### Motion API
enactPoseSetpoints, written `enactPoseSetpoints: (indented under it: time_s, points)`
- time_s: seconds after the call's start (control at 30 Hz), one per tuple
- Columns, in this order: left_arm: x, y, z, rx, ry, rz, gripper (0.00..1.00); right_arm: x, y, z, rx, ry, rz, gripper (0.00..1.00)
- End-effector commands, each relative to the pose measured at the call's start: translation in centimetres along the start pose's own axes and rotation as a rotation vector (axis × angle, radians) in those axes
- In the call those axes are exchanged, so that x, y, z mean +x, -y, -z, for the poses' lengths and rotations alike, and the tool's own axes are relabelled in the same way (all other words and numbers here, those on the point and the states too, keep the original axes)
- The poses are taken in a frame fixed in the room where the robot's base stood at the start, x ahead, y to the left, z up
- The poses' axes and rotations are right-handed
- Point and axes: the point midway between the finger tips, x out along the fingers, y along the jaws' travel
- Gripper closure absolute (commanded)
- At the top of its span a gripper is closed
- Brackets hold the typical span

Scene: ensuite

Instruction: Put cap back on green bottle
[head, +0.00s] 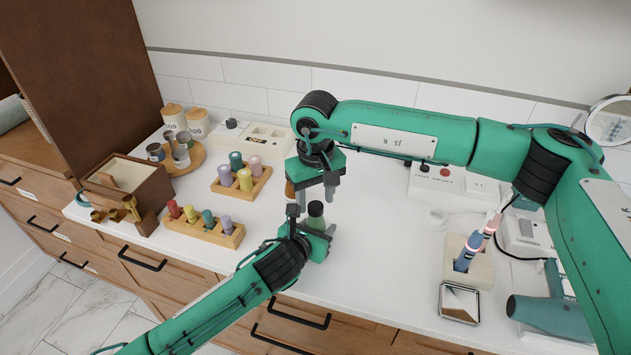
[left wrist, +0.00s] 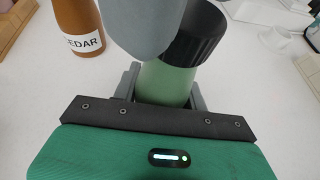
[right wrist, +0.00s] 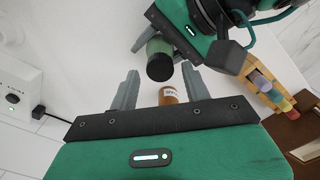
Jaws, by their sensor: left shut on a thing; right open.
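The green bottle (head: 316,221) stands near the front edge of the counter with my left gripper (head: 311,226) shut around its body. A black cap (left wrist: 196,34) sits on top of the green bottle (left wrist: 168,82) in the left wrist view. The cap also shows end-on in the right wrist view (right wrist: 160,68). I cannot tell how tightly it is seated. My right gripper (head: 316,197) is open just above the bottle, its fingers pointing down, with nothing between them. One grey finger partly hides the cap and bottle in the left wrist view.
A brown bottle labelled CEDAR (left wrist: 78,28) stands close beside the green one. Two wooden racks (head: 228,240) of coloured bottles are to the left. A toothbrush holder (head: 481,270), a metal-framed box (head: 459,303) and a hair dryer (head: 548,315) are to the right.

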Motion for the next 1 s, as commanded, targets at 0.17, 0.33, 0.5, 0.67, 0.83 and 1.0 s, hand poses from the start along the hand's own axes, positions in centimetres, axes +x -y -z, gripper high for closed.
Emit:
enactPoseSetpoints:
  time_s: [0.17,0.33,0.5,0.67,0.83,1.0]
  points:
    - [0.0,0.0,0.0,0.000,-0.001,0.000,1.00,1.4,0.0,0.0,0.000,0.001,0.001,0.52]
    - [0.0,0.0,0.0,0.000,-0.001,0.000,1.00,1.6,0.0,0.0,0.000,0.000,0.001,0.52]
    - [0.0,0.0,0.0,0.000,-0.001,0.000,1.00,1.6,0.0,0.0,0.000,0.000,0.000,0.56]
    - [0.0,0.0,0.0,0.000,-0.001,0.000,1.00,1.6,0.0,0.0,0.000,0.000,0.000,0.87]
    - [0.0,0.0,0.0,0.000,-0.001,0.000,1.00,1.6,0.0,0.0,0.000,0.000,0.000,0.98]
    - [0.0,0.0,0.0,0.000,-0.001,0.000,1.00,1.6,0.0,0.0,0.016,0.000,0.000,0.99]
